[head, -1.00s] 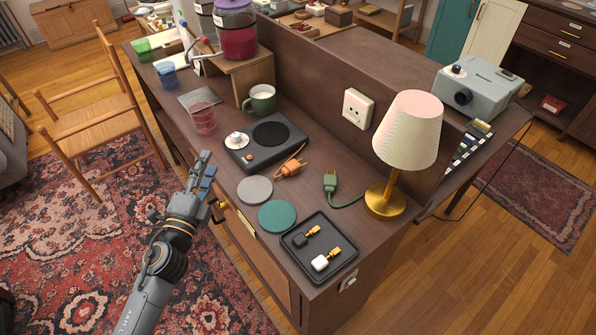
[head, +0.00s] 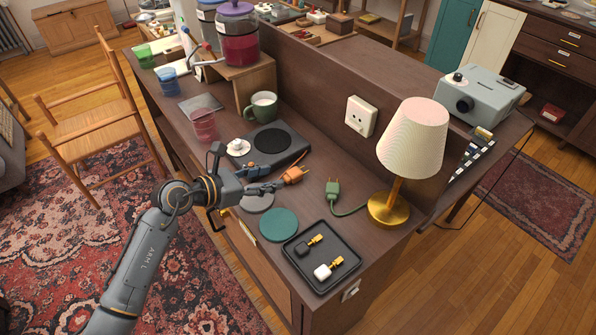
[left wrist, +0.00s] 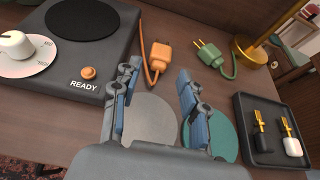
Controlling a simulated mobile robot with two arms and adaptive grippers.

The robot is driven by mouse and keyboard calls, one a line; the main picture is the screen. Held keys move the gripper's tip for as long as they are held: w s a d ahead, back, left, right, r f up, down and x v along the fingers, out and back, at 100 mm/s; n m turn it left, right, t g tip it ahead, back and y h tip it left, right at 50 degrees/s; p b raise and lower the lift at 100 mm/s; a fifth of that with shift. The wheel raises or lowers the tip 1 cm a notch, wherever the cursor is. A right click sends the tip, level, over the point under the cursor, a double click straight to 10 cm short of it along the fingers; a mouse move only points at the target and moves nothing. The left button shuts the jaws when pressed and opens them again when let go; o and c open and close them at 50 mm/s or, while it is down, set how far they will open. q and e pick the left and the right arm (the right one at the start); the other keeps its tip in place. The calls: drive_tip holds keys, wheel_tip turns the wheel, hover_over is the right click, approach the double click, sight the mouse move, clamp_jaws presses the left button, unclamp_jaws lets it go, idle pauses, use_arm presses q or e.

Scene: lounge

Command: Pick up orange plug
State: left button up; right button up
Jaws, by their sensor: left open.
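The orange plug (head: 294,174) lies on the dark wooden counter beside the hot plate, its cord running back toward the plate. In the left wrist view the orange plug (left wrist: 160,54) lies beyond the fingertips, nearer the left finger. My left gripper (head: 264,180) is over the counter's front part, its fingers pointing at the plug. In the left wrist view my left gripper (left wrist: 158,85) is open and empty, with its fingers apart above the grey and teal discs. It does not appear to hold the plug. My right gripper is not in view.
A green plug (head: 333,190) lies right of the orange one, its cord leading to the lamp (head: 390,205). The hot plate (head: 290,143) stands behind left. A grey disc (left wrist: 150,125), a teal disc (head: 279,225) and a black tray (head: 297,275) lie in front.

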sight(292, 173)
use_arm(q)
drive_tip(key=x, duration=0.2)
drive_tip(key=shift+w+d+f, duration=0.1)
drive_tip(key=shift+w+d, duration=0.15)
drive_tip(key=shift+d, duration=0.05)
drive_tip(key=p+x, duration=0.1)
drive_tip(key=x, duration=0.3)
drive_tip(key=shift+d, duration=0.15)
drive_tip(key=shift+w+d+f, duration=0.2)
drive_tip(key=shift+w+d, duration=0.05)
drive_tip(key=shift+d, duration=0.15)
clamp_jaws()
drive_tip(key=shift+r, duration=0.1)
